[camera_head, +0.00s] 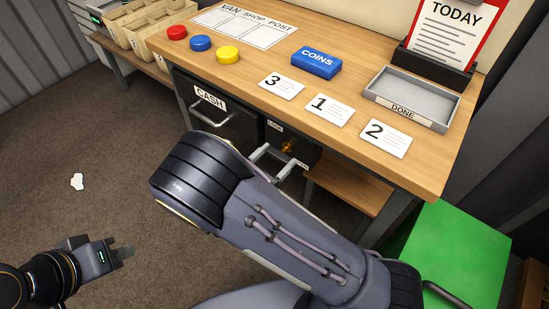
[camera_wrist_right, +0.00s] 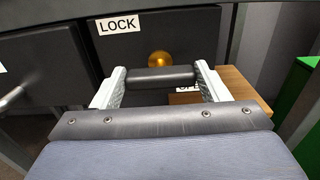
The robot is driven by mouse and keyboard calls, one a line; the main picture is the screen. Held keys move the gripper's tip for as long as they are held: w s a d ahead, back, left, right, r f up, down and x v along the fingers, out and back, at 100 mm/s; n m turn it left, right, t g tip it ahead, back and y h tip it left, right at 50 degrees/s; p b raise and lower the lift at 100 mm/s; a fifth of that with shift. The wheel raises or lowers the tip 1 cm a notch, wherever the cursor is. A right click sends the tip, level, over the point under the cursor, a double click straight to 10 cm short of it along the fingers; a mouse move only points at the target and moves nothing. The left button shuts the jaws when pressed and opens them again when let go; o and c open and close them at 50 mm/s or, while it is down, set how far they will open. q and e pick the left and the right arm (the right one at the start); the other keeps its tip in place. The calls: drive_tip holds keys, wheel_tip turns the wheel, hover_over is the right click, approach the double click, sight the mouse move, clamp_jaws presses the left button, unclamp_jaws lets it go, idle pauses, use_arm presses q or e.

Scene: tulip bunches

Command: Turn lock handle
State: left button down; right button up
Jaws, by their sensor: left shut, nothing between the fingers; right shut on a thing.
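The lock handle, a dark horizontal bar (camera_wrist_right: 162,79), shows in the right wrist view just below a brass boss (camera_wrist_right: 159,60) on the dark panel labelled LOCK. My right gripper (camera_wrist_right: 160,84) is shut on this bar, with one pale finger at each end. In the head view the right gripper (camera_head: 273,162) reaches the lock panel beside the brass boss (camera_head: 287,146); my own arm hides part of the panel. A partly covered label, apparently OPEN (camera_wrist_right: 189,88), sits below right of the boss. My left gripper (camera_head: 122,252) is shut and empty, low at the left over the floor.
The CASH drawer (camera_head: 222,121) is left of the lock under the wooden table (camera_head: 345,75). On top are numbered cards (camera_head: 329,108), a blue COINS box (camera_head: 316,62), a grey DONE tray (camera_head: 379,96) and coloured discs (camera_head: 200,43). A green box (camera_head: 452,250) stands at right.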

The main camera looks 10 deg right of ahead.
drive_tip(key=shift+c, duration=0.3)
drive_tip(key=shift+r+n+p, duration=0.15)
drive_tip(key=shift+n+p, duration=0.55)
drive_tip(key=shift+p, duration=0.3)
drive_tip(key=shift+n+p, duration=1.2)
drive_tip(key=shift+p, duration=0.05)
drive_tip(key=n+p, duration=0.2)
drive_tip(key=n, duration=0.1)
drive_tip(key=shift+w+a+n+p, duration=0.1)
drive_tip(key=shift+n+p, duration=0.2)
drive_tip(key=shift+p, duration=0.05)
drive_tip(key=n+p, duration=0.1)
drive_tip(key=n, duration=0.2)
drive_tip(key=n+p, duration=0.1)
drive_tip(key=n, duration=0.1)
drive_tip(key=shift+f+n+p, duration=0.25)
drive_tip(key=shift+n+p, duration=0.05)
drive_tip(key=shift+p, duration=0.05)
drive_tip(key=n, duration=0.2)
drive_tip(key=n+p, duration=0.1)
drive_tip(key=n, duration=0.1)
drive_tip(key=shift+f+n, duration=0.2)
drive_tip(key=shift+n, duration=0.2)
drive_tip(key=o, duration=1)
